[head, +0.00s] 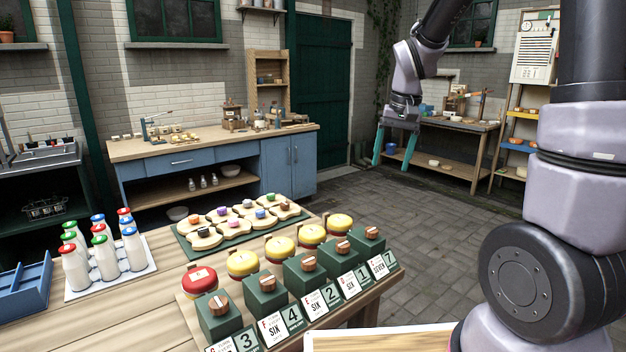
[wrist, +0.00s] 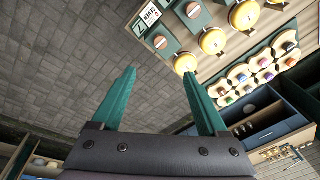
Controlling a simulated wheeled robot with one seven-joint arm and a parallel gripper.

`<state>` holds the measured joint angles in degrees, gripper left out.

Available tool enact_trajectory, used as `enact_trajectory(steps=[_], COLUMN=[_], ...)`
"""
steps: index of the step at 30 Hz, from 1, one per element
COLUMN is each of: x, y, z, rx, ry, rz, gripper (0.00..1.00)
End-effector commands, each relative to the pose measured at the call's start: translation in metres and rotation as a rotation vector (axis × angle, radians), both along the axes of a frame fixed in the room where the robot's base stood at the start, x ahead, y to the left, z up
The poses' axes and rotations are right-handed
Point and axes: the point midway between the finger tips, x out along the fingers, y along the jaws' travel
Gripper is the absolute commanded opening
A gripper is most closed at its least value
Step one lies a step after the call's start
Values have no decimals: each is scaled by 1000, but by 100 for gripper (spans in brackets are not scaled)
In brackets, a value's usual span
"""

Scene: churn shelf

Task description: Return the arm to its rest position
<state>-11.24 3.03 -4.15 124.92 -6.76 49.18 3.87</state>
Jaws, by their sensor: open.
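My gripper (head: 396,146) hangs in the air at the upper right of the head view, with two teal fingers spread apart and nothing between them. It points down over the stone floor, beyond the table's far right corner. In the wrist view my gripper (wrist: 160,95) is also open and empty, with floor and the table's edge beyond it. My arm rises from the right side and bends over at the top of the head view.
The wooden table (head: 120,318) holds green boxes with knobs and number cards, yellow and red round pieces, a green tray (head: 238,238), milk bottles (head: 103,245) and a blue tray (head: 22,290). A blue workbench (head: 190,165) stands behind. The floor (head: 425,225) is clear.

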Motion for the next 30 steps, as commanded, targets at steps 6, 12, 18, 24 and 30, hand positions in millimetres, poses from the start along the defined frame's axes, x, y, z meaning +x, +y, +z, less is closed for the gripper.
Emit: enact_trajectory(steps=[6,12,18,24,30], x=[-58,-116,-160,-177,-178], y=[-17,-27,-31,-32,-32], z=[71,111,128,131,131], rx=[66,108,131,136,137], ry=[-154,-289,-392,-432,-432], rz=[-51,-88,-114,-121,-121], gripper=[77,77,77,77,77])
